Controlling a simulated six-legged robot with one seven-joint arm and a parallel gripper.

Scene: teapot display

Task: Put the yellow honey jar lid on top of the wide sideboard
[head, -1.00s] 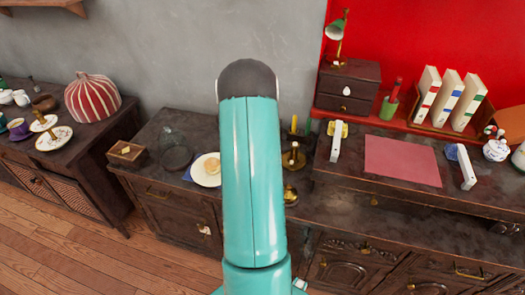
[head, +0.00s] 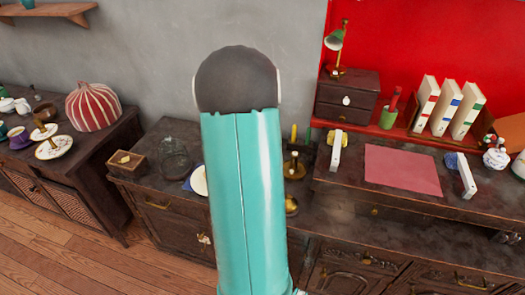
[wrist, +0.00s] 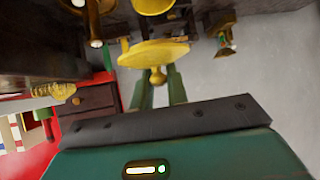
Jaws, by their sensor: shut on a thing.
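The yellow lid (wrist: 155,54) is round, with a small knob (wrist: 158,76), and shows in the wrist view. My gripper (wrist: 159,84) is shut on it at the knob, with one green finger on each side. In the head view my teal arm hides the gripper and the lid. A long dark wooden sideboard (head: 150,185) runs along the grey wall at the middle. A second dark one (head: 95,180) stands at the left. I cannot tell which of them is the wide one.
A wooden box (head: 127,163), a glass jar (head: 174,158), a partly hidden plate (head: 199,181) and brass items (head: 294,168) stand on the middle sideboard. A striped dome (head: 93,106) stands at left.

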